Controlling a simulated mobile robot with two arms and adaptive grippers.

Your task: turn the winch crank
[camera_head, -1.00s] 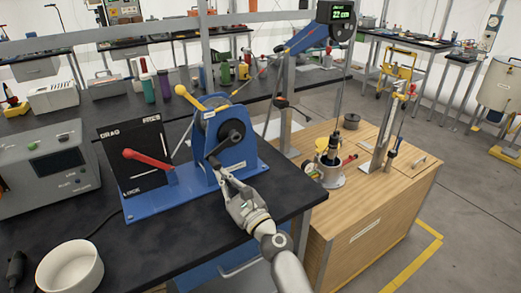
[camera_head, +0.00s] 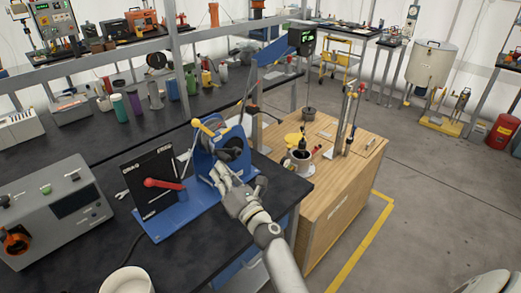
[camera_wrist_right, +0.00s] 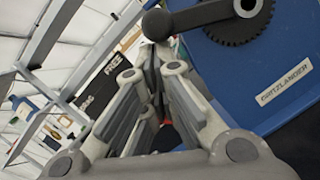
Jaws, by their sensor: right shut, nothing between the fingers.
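The blue winch (camera_head: 208,172) stands on the dark bench, with a yellow-knobbed lever (camera_head: 203,127) on top. My right gripper (camera_head: 222,174) is at the winch's near face and covers most of the crank in the head view. In the right wrist view the black crank arm (camera_wrist_right: 200,15) runs from the toothed hub to a round black knob (camera_wrist_right: 157,25). The shut, empty fingers of my right gripper (camera_wrist_right: 150,62) are just below the knob; whether they touch it I cannot tell. My left gripper is out of view.
A black panel (camera_head: 143,168) with a red lever (camera_head: 165,184) stands left of the winch. A grey device (camera_head: 50,212) and a white bowl (camera_head: 126,281) are on the bench. A wooden cabinet (camera_head: 335,202) stands to the right, with open floor beyond.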

